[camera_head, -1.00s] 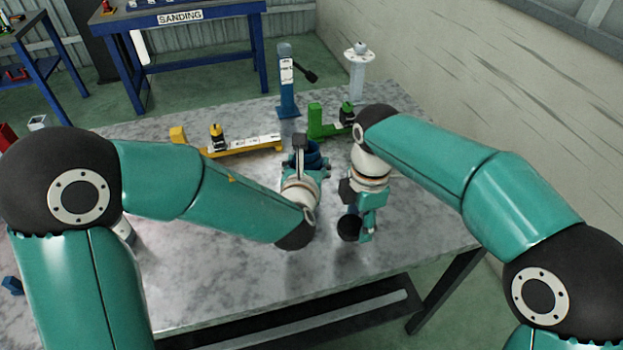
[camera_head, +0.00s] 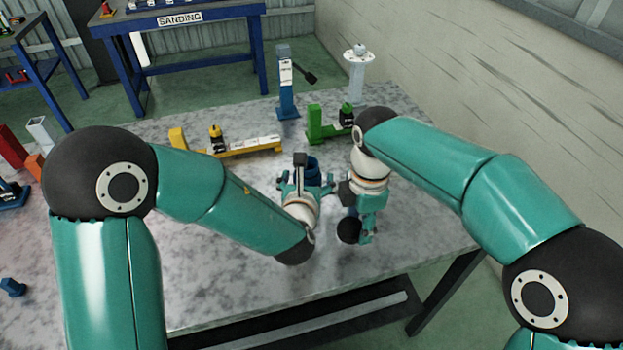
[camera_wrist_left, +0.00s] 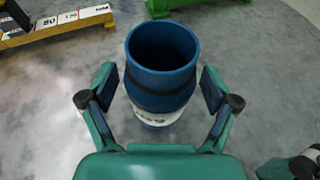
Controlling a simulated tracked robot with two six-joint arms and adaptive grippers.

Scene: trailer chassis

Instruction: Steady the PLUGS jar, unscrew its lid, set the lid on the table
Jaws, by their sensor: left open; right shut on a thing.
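The PLUGS jar is a blue cylinder (camera_wrist_left: 160,88) with a dark band and a white label, upright on the table with its mouth open and no lid on it. It also shows in the head view (camera_head: 314,164), partly hidden by my left gripper (camera_head: 307,183). In the left wrist view, my left gripper's fingers (camera_wrist_left: 160,91) are spread on both sides of the jar, with gaps visible. My right gripper (camera_head: 357,227) is shut on a dark round piece (camera_head: 349,230), seemingly the lid, right of and nearer than the jar. Whether it touches the table I cannot tell.
Behind stand a yellow holder (camera_head: 245,148), a green holder (camera_head: 324,131), a blue post (camera_head: 287,90) with a dark handle and a white stand (camera_head: 356,75). A small blue piece (camera_head: 13,287) lies at left. The marble table's (camera_head: 225,290) front middle is clear.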

